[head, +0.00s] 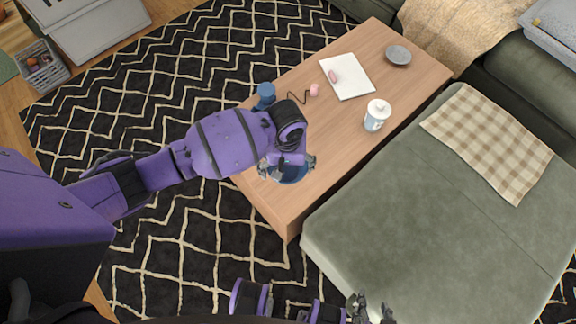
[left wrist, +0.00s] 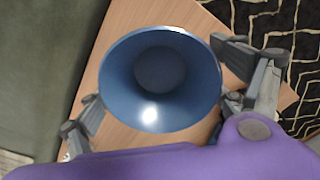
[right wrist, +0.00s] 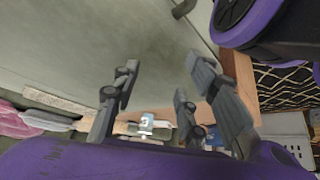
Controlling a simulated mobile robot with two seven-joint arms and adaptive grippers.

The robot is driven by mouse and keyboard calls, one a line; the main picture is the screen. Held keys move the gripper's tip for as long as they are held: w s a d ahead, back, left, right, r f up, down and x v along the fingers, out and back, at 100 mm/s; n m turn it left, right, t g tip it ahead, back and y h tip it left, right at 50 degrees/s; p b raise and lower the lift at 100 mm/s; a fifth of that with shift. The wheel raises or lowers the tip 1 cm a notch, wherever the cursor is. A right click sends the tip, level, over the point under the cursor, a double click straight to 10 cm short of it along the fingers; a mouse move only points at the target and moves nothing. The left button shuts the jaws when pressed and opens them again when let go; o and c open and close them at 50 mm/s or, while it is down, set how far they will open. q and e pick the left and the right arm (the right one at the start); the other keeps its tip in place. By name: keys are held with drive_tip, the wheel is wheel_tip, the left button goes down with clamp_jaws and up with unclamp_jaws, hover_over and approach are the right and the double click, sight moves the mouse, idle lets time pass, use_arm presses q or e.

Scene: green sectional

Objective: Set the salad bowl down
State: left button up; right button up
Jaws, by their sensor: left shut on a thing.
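The salad bowl is a deep blue, round bowl (head: 290,174) with a wide rim, over the near end of the wooden coffee table (head: 268,204). In the left wrist view the bowl (left wrist: 160,72) is upright and looks empty, with wood beneath it. My left gripper (head: 288,163) is shut on the bowl, its fingers (left wrist: 155,95) at opposite sides. I cannot tell whether the bowl's base touches the table. My right gripper (head: 372,308) is apart from the bowl, low in the head view beside the sofa. Its fingers (right wrist: 165,95) are spread with nothing between them.
On the table are a blue dumbbell-like object (head: 265,93), a small pink item (head: 314,90), a white notebook (head: 354,82), a lidded jar (head: 377,113) and a grey plate (head: 398,55). A green sofa (head: 410,215) borders the table's right side. Table around the bowl is bare.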

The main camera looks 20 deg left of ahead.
use_arm(q)
drive_tip(key=w+f, duration=0.2)
drive_tip(key=f, duration=0.1)
drive_tip(key=shift+a+b, duration=0.2)
drive_tip(key=shift+b, duration=0.2)
drive_tip(key=shift+w+a+f, duration=0.15)
drive_tip(key=shift+w+f, duration=0.5)
drive_tip(key=shift+w+f+b, duration=0.1)
drive_tip(key=shift+f+b, duration=0.5)
drive_tip(key=shift+f, duration=0.8)
drive_tip(key=shift+f, duration=0.2)
drive_tip(key=o, duration=1.2)
drive_tip(key=shift+c, duration=0.2)
drive_tip(key=shift+r, duration=0.15)
wheel_tip(320, 180, up, 12)
drive_tip(key=p, duration=0.3)
